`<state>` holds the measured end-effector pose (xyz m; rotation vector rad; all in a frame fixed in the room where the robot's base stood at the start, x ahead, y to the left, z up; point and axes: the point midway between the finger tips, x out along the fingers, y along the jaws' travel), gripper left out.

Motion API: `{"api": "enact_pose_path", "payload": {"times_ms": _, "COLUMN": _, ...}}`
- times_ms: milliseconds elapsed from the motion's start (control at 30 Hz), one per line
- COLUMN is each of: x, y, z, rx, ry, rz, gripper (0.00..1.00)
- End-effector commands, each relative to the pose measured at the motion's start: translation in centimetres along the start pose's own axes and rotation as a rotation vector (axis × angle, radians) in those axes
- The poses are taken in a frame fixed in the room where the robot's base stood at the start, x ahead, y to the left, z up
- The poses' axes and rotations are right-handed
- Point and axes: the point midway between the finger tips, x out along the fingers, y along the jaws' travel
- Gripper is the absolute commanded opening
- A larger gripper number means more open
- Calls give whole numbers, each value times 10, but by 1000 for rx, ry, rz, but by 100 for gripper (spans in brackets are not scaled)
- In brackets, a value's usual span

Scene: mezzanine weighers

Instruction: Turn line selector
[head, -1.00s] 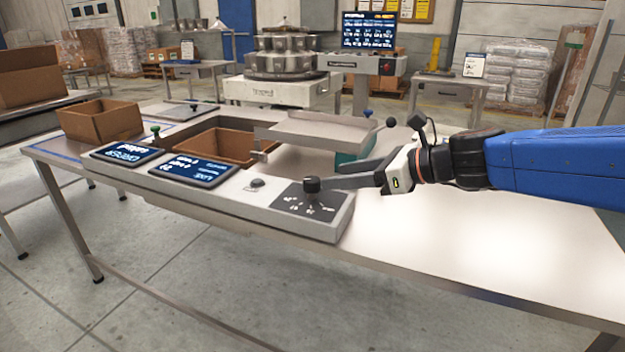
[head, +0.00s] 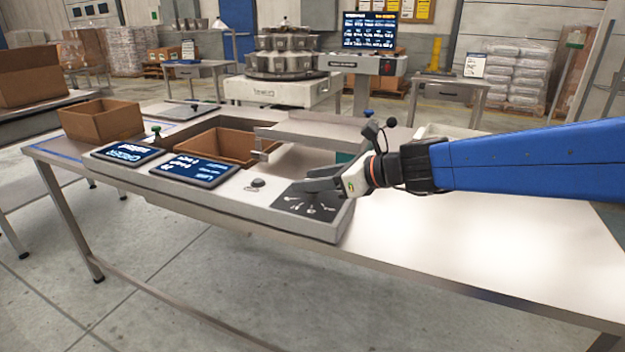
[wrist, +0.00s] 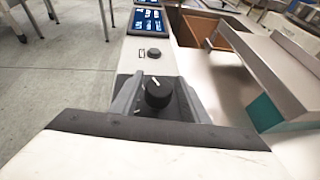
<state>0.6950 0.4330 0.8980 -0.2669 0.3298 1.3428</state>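The line selector is a black round knob (wrist: 158,94) with a white mark, on a dark labelled plate at the near right end of the grey console (head: 230,199). In the wrist view the mark points away from me and slightly left. My gripper (wrist: 160,80) is open, with one finger on each side of the knob and a small gap seeming to show on both sides. In the head view my gripper (head: 300,188) is low over the dark plate (head: 308,206), and its fingers hide the knob.
A small dark button (head: 258,183) sits on the console left of the plate. Two blue screens, one of them the right screen (head: 194,170), lie farther left. A metal tray (head: 315,128) stands behind the console. The bench (head: 450,250) is bare at right.

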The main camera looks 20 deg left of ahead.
Motion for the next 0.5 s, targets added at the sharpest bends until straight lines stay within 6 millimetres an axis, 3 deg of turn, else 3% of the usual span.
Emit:
{"api": "enact_pose_path", "payload": {"times_ms": 33, "x": 0, "y": 0, "z": 0, "rx": 0, "ry": 0, "rz": 0, "gripper": 28}}
{"api": "enact_pose_path", "payload": {"times_ms": 100, "x": 0, "y": 0, "z": 0, "rx": 0, "ry": 0, "rz": 0, "gripper": 12}}
{"api": "enact_pose_path", "payload": {"times_ms": 133, "x": 0, "y": 0, "z": 0, "rx": 0, "ry": 0, "rz": 0, "gripper": 9}}
{"api": "enact_pose_path", "payload": {"times_ms": 500, "x": 0, "y": -2, "z": 0, "rx": -19, "ry": 0, "rz": 44, "gripper": 9}}
